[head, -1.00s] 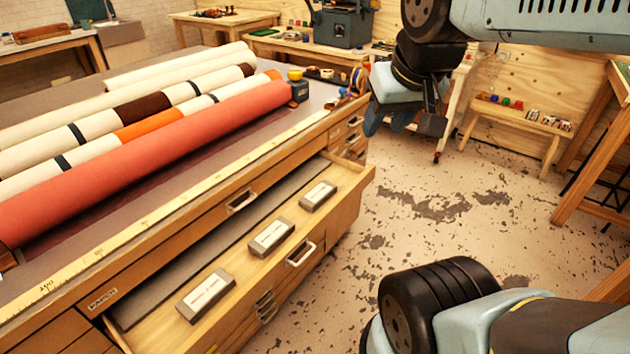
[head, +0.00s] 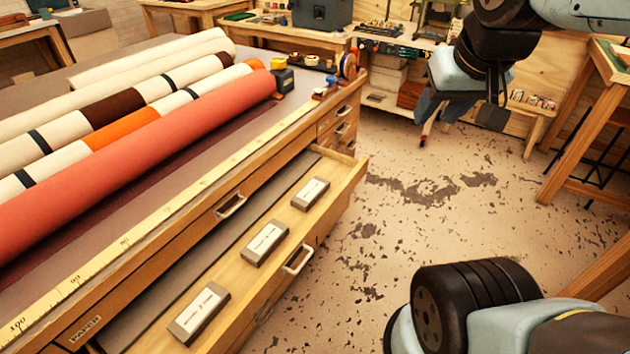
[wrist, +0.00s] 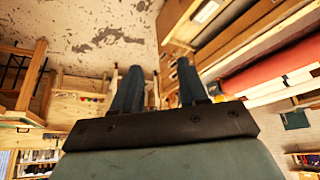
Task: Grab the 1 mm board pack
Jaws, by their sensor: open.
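Three small grey packs with white labels lie in a row in the open drawer (head: 215,282): a near pack (head: 198,312), a middle pack (head: 265,242) and a far pack (head: 310,193). The label print is too small to read, so I cannot tell which is the 1 mm board pack. My gripper (head: 457,108) hangs in the air over the floor, to the right of the drawer and well away from the packs. In the wrist view my gripper (wrist: 160,88) has its two fingers apart with nothing between them. No pack shows clearly there.
The cabinet top carries long rolls, a red one (head: 130,155) in front, and a yellow ruler (head: 140,235) along its edge. A workbench (head: 290,37) and shelves stand at the back. A wooden table (head: 585,120) stands at the right. Floor beside the drawer is clear.

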